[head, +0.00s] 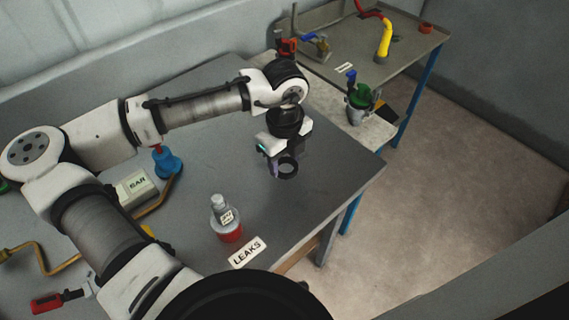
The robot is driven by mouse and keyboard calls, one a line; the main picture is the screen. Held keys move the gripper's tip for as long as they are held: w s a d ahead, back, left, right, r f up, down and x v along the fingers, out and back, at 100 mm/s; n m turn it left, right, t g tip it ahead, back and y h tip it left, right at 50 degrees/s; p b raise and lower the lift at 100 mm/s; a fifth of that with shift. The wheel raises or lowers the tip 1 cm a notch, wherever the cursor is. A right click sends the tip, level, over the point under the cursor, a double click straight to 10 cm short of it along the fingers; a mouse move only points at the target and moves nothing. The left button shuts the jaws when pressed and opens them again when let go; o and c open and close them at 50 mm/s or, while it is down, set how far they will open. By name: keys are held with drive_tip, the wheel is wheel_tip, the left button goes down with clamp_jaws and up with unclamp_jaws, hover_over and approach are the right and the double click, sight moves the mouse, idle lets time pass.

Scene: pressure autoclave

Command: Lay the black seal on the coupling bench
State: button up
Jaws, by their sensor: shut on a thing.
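The black seal is a dark ring (288,177) in the middle of the head view. My gripper (283,161) points down and is shut on the seal, over the right part of the grey table (330,178). Whether the seal touches the tabletop or hangs just above it, I cannot tell. My gripper hides part of its upper edge. A bench (410,48) stands at the back right, with a small label (343,67) too small to read. I cannot tell from writing which surface is the coupling bench.
A bottle with a red base (230,232) stands near a LEAKS sign (247,253). Left are a BAR box (137,185) and blue fitting (168,163). A green-topped device (359,97) stands behind right. The back bench carries a yellow-red hose (384,38) and a red ring (426,28).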

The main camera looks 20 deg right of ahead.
sight(285, 168)
drive_tip(key=shift+f, duration=1.35)
drive_tip(key=shift+f, duration=0.2)
drive_tip(key=o, duration=0.9)
drive_tip(key=shift+r, duration=0.1)
drive_tip(key=shift+o, duration=0.2)
wheel_tip(285, 168, up, 12)
drive_tip(key=b, duration=0.1)
drive_tip(key=shift+r, duration=0.15)
